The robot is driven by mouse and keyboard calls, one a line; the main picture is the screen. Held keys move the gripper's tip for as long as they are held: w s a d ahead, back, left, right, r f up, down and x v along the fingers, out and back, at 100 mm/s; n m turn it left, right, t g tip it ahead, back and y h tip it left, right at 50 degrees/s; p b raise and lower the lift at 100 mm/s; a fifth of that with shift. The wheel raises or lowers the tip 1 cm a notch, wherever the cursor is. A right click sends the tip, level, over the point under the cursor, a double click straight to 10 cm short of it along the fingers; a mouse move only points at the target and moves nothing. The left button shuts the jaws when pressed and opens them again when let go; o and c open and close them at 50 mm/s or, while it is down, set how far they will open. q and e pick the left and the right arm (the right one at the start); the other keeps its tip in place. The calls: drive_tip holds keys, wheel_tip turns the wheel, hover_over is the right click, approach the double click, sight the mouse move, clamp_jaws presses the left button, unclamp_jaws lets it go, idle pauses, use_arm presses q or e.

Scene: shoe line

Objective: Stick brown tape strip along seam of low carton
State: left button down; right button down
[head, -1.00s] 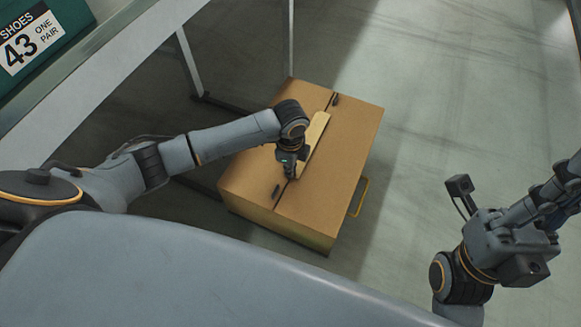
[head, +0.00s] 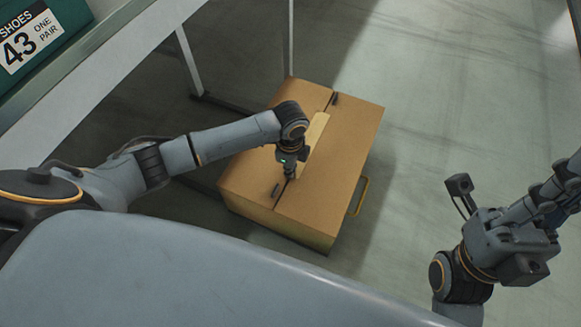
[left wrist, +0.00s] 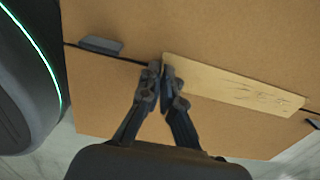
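The low brown carton (head: 335,190) stands on the floor, its two top flaps meeting at a dark seam. The light brown tape strip (head: 317,131) lies along this seam on the lid; it also shows in the left wrist view (left wrist: 235,85). My left gripper (head: 290,176) is over the lid at the strip's near end. In the left wrist view its fingertips (left wrist: 161,72) are almost together with the strip's end between them. My right gripper (head: 550,207) is at the right, away from the carton; its finger opening is unclear.
Dark clips (head: 275,191) sit on the seam near both carton edges. A yellow handle (head: 359,197) sticks out of the carton's right side. A table (head: 95,75) with a green shoe box (head: 45,40) stands at upper left. The floor right of the carton is clear.

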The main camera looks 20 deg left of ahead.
idle(0.4)
use_arm(q)
drive_tip(key=c, duration=1.4)
unclamp_jaws()
drive_tip(key=shift+c, duration=0.2)
wheel_tip(320, 180, up, 12)
